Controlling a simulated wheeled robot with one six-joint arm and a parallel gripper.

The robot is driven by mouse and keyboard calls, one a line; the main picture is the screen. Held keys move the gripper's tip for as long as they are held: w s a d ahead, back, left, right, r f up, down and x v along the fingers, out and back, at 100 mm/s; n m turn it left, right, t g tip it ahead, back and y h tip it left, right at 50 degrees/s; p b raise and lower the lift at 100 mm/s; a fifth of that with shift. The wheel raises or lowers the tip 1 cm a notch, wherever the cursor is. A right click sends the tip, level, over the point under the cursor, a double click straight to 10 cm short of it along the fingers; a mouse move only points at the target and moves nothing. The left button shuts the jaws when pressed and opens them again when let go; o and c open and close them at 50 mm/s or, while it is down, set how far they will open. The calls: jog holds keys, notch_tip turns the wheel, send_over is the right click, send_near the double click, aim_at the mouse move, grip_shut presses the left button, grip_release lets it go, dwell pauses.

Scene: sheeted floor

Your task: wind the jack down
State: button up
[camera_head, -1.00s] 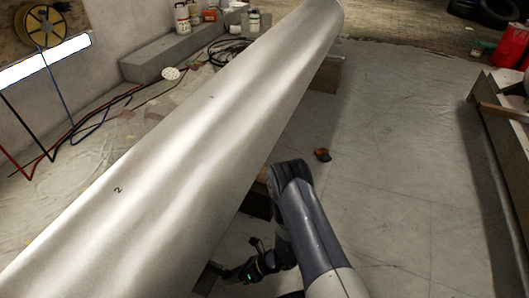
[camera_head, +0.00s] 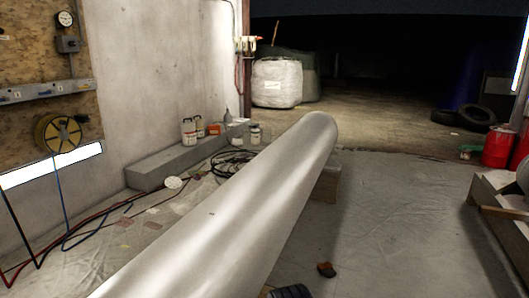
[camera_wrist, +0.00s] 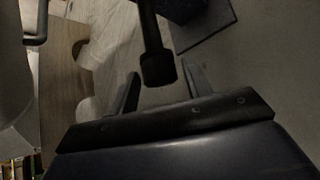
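In the wrist view, my gripper (camera_wrist: 162,72) is open, its two dark fingers spread apart. A dark rod with a thicker round end (camera_wrist: 157,66) hangs into the space between the fingers, with a gap on each side. It looks like the jack's handle, but I cannot be sure. A dark flat plate and block (camera_wrist: 205,28) lie beyond it; they may be part of the jack. The jack is not seen in the head view, which shows only a bit of my arm at the bottom edge.
A long pale tube (camera_head: 255,195) crosses the head view, with a wooden block (camera_head: 326,186) under its far end. Hoses (camera_head: 120,215) lie left. A bench (camera_head: 500,215) stands right.

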jog(key=shift+o, duration=0.8)
jog(key=p+v, duration=0.2)
jog(key=v, duration=0.6)
jog(key=x, duration=0.6)
jog(key=shift+a+f+b, duration=0.15)
jog(key=shift+a+b, duration=0.15)
jog(key=shift+b, duration=0.15)
jog(key=shift+f, duration=0.1)
